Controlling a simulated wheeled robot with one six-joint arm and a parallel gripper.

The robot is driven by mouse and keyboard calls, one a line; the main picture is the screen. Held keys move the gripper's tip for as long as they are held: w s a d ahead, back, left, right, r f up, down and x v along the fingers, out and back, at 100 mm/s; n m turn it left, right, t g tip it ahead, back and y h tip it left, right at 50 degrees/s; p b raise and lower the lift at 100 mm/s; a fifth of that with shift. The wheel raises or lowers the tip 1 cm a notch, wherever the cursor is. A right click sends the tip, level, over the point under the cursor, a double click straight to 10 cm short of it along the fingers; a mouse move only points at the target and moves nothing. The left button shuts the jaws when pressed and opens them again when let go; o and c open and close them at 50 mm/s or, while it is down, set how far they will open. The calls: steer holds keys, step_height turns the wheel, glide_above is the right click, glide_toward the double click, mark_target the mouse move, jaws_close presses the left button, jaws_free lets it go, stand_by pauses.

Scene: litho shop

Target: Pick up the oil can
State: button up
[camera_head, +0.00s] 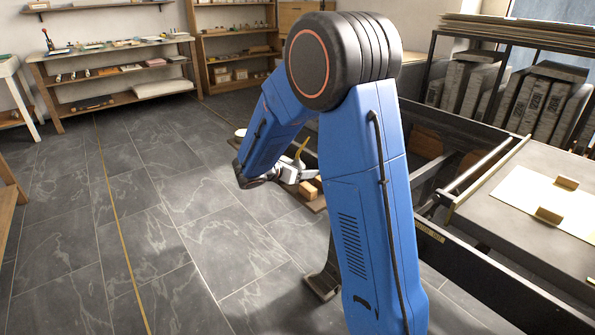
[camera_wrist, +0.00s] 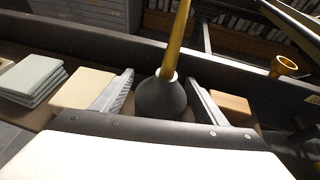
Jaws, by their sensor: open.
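The oil can is a dark cone-shaped body (camera_wrist: 160,99) with a long brass spout rising from its top, in the middle of the wrist view. My gripper (camera_wrist: 159,80) is open, with one ridged finger on each side of the can's body. Small gaps seem to show between the fingers and the can, but contact is hard to judge. The can's lower part is hidden behind my gripper's housing. In the head view, the brass spout (camera_head: 301,149) shows beside my gripper (camera_head: 290,172), and my arm covers much of the area.
Beside the fingers lie a cream block (camera_wrist: 82,90) and a tan wooden block (camera_wrist: 233,106). Stacked grey-green slabs (camera_wrist: 31,78) lie at left. A dark raised edge (camera_wrist: 90,38) runs behind. A brass cup-like part (camera_wrist: 284,66) stands at right. The floor (camera_head: 150,220) is open.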

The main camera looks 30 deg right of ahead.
steer(key=c, duration=1)
steer(key=shift+r, duration=0.1)
